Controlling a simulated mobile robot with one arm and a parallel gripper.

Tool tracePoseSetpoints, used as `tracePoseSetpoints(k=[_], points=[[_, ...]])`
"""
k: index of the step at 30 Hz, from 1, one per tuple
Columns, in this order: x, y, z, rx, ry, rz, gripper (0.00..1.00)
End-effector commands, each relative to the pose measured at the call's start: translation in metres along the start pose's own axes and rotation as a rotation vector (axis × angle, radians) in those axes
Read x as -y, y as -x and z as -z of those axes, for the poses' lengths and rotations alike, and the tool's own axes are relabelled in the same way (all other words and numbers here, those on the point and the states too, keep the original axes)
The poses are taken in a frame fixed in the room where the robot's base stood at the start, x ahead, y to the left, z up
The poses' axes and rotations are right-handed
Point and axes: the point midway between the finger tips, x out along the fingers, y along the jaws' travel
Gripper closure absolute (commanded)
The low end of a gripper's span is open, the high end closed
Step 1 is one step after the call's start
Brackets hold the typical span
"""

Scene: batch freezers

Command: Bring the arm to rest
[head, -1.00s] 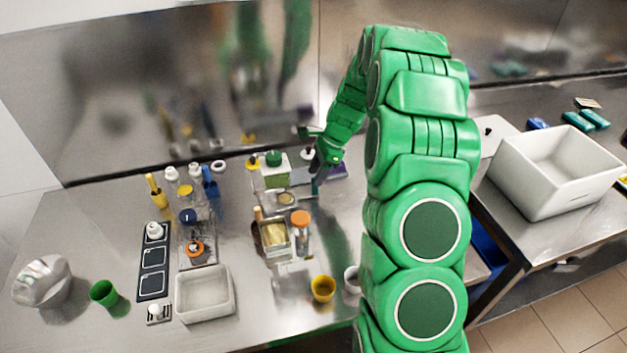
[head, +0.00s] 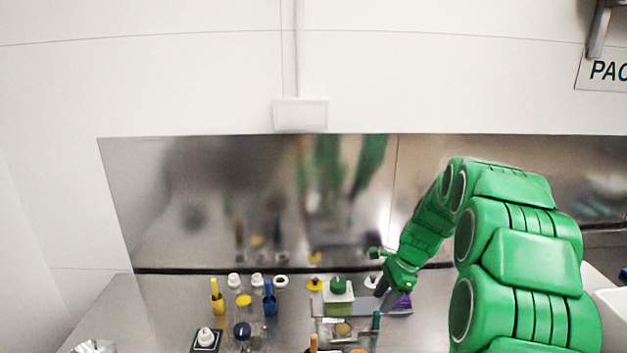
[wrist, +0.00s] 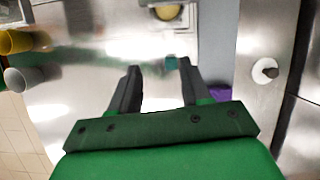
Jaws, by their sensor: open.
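My green arm stands at the right of the head view and bends over the steel counter. My gripper (head: 381,272) is above the back of the counter, to the right of a bottle with a green cap (head: 338,297). In the wrist view my gripper (wrist: 160,78) shows two dark fingers spread apart, with nothing between them but the counter surface (wrist: 105,105) beyond. A teal object (wrist: 171,63) shows near the right fingertip, and I cannot tell whether they touch.
A purple item (head: 403,303) lies close to the gripper. Yellow (head: 217,298) and blue (head: 270,299) bottles stand to the left. A steel splashback (head: 260,200) rises behind. In the wrist view, yellow (wrist: 14,41) and grey (wrist: 20,79) cups stand at the left.

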Motion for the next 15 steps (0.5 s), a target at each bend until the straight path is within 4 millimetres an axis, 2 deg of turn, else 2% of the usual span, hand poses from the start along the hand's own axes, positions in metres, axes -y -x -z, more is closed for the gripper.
tracePoseSetpoints(k=[1, 6, 15], points=[[-0.008, 0.008, -0.011, -0.006, 0.040, -0.005, 0.53], [-0.037, 0.027, -0.039, -0.023, 0.173, -0.031, 0.53], [-0.093, 0.055, -0.082, -0.055, 0.403, -0.082, 0.53]])
